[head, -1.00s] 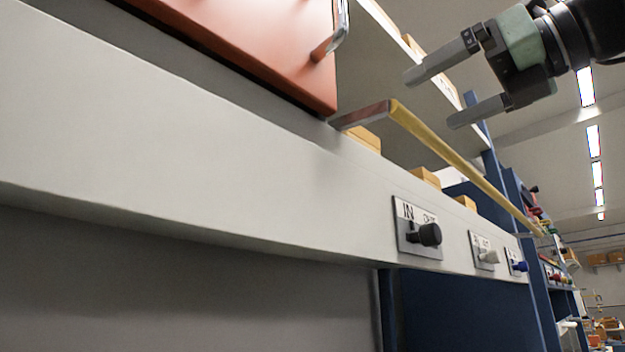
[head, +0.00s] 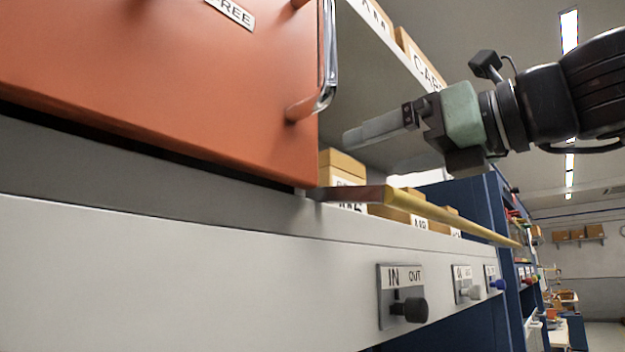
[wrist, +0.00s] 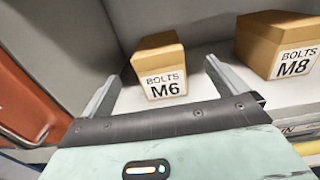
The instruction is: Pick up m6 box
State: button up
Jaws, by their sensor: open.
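The M6 box (wrist: 158,66) is a small tan box with a white label reading "BOLTS M6". In the wrist view it stands upright on a light shelf, beyond and between my two fingertips, not visibly touched. In the head view the M6 box (head: 343,168) is partly hidden behind the orange door and the yellow bar. My gripper (wrist: 160,78) is open and empty, pointing at the box. In the head view my gripper (head: 385,150) is at the shelf opening, above the yellow bar; its far finger is partly hidden.
The M8 box (wrist: 282,48) stands right of the M6 box. An orange door (head: 200,90) with a metal handle is at the left. A yellow bar (head: 455,217) runs along the shelf front. An IN/OUT switch (head: 402,297) sits on the ledge below. Labelled boxes stand on the shelf above.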

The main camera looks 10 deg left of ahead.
aim_at(322, 171)
jog(key=shift+w+a+r+p, duration=0.15)
jog(key=shift+w+a+p, duration=0.45)
jog(key=shift+p, duration=0.5)
jog(key=p+x, duration=0.1)
jog(key=x, duration=0.2)
jog(key=p+x, duration=0.1)
jog(key=x, duration=0.5)
jog(key=shift+s+a+f+p, duration=0.15)
jog(key=shift+a+f+p, duration=0.15)
jog(key=shift+a+p, duration=0.15)
jog(key=c, duration=1.2)
jog(key=shift+c, duration=0.8)
jog(key=shift+d+r, duration=0.1)
jog(key=shift+r, duration=0.1)
